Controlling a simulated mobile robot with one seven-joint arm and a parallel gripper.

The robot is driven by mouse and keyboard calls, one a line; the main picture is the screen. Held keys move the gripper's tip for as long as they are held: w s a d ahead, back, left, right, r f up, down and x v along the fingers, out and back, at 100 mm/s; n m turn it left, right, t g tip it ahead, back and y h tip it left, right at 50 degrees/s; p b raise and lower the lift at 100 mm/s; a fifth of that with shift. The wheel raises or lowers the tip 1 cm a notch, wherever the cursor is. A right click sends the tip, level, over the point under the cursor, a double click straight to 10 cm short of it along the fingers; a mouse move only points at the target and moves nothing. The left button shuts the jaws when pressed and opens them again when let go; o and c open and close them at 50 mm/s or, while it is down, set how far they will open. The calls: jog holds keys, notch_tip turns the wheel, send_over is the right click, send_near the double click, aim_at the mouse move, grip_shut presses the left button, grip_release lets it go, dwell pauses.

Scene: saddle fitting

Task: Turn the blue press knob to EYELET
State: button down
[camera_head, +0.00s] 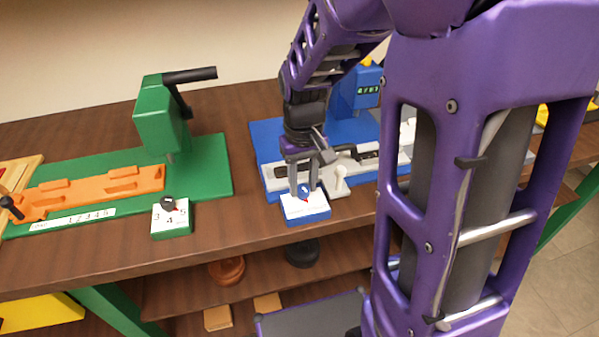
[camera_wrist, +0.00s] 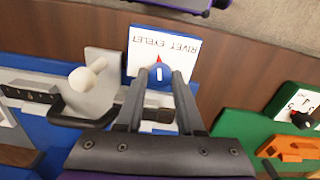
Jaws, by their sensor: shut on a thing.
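The blue press knob (camera_wrist: 158,76) has a white line and a red pointer (camera_wrist: 158,59). It stands on a white-topped blue block (camera_head: 305,208), at the front of the blue press. The block's label (camera_wrist: 165,42) carries RIVET and EYELET, upside down in the wrist view. The red pointer points up at the lettering, around the middle between the two words. My gripper (camera_wrist: 160,80) is shut on the knob, with one finger on each side. In the head view, my gripper (camera_head: 303,188) reaches down from above and partly hides the knob (camera_head: 304,190).
The blue press (camera_head: 355,92) stands behind, with a grey fixture (camera_head: 285,180) and a pale lever (camera_head: 341,178) close to my gripper's right. A green press (camera_head: 160,120) with its own numbered knob block (camera_head: 172,218) is to the left. The table's front edge is near.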

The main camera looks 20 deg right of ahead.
aim_at(303, 187)
jog(key=shift+n+p, duration=0.4)
jog(key=shift+n, duration=1.5)
jog(key=c, duration=0.5)
grip_release()
notch_tip(303, 187, up, 18)
jog(key=p, duration=0.3)
jog(key=shift+f, duration=0.25)
